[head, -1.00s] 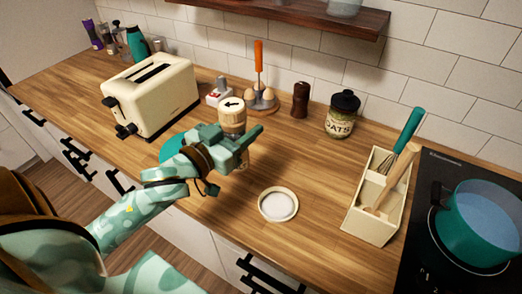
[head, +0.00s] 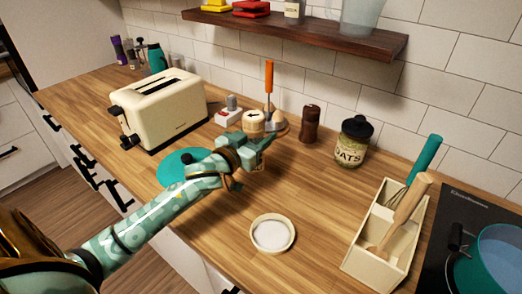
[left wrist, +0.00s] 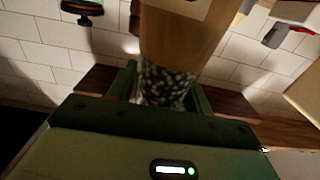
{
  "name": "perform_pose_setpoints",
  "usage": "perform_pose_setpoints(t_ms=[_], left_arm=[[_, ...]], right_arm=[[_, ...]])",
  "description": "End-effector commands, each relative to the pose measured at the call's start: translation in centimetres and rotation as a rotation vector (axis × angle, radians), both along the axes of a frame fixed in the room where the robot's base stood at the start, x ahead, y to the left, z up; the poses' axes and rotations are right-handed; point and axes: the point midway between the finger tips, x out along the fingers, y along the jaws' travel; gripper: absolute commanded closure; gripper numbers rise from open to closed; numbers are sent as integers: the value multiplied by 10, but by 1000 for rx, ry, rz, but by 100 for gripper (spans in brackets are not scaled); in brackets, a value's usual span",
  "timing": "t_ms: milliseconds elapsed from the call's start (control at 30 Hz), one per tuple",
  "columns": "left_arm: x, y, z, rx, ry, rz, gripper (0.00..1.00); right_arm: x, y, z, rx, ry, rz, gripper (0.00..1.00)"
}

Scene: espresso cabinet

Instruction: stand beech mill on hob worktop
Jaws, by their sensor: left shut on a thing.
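The beech mill (head: 254,122) has a pale wooden top with a dark arrow mark. My left gripper (head: 258,152) is shut around it below that top, over the left-middle of the wooden worktop (head: 310,200). In the left wrist view the mill's wooden part (left wrist: 185,40) is large and close, and its speckled clear part (left wrist: 165,86) is between the fingers. The gripper hides much of the mill's lower part in the head view, so I cannot tell whether its base touches the worktop. The black hob (head: 440,222) is at the right. My right gripper is not visible.
A dark mill (head: 310,123) and oats jar (head: 353,142) stand along the wall. A white dish (head: 272,234) and utensil holder (head: 355,268) lie toward the hob, which bears a teal pot (head: 500,262).

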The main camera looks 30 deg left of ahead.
Motion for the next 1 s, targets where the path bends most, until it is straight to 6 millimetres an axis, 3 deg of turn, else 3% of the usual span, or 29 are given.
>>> perform_pose_setpoints(t_ms=[133, 333, 700, 733, 767, 800, 1000], left_arm=[[8, 1, -9, -1, -3, -1, 87], [10, 1, -42, -1, 0, -1, 87], [9, 1, -43, -1, -2, -2, 87], [9, 1, -43, 0, 0, -1, 42], [9, 1, -43, 0, 0, -2, 33], [9, 1, -43, 0, 0, -1, 28], [9, 1, -43, 0, 0, -1, 28]], right_arm=[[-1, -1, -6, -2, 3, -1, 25], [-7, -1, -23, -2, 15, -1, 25], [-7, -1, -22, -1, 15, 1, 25], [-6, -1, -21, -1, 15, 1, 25], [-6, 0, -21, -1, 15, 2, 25], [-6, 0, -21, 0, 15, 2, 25], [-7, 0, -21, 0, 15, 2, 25]])
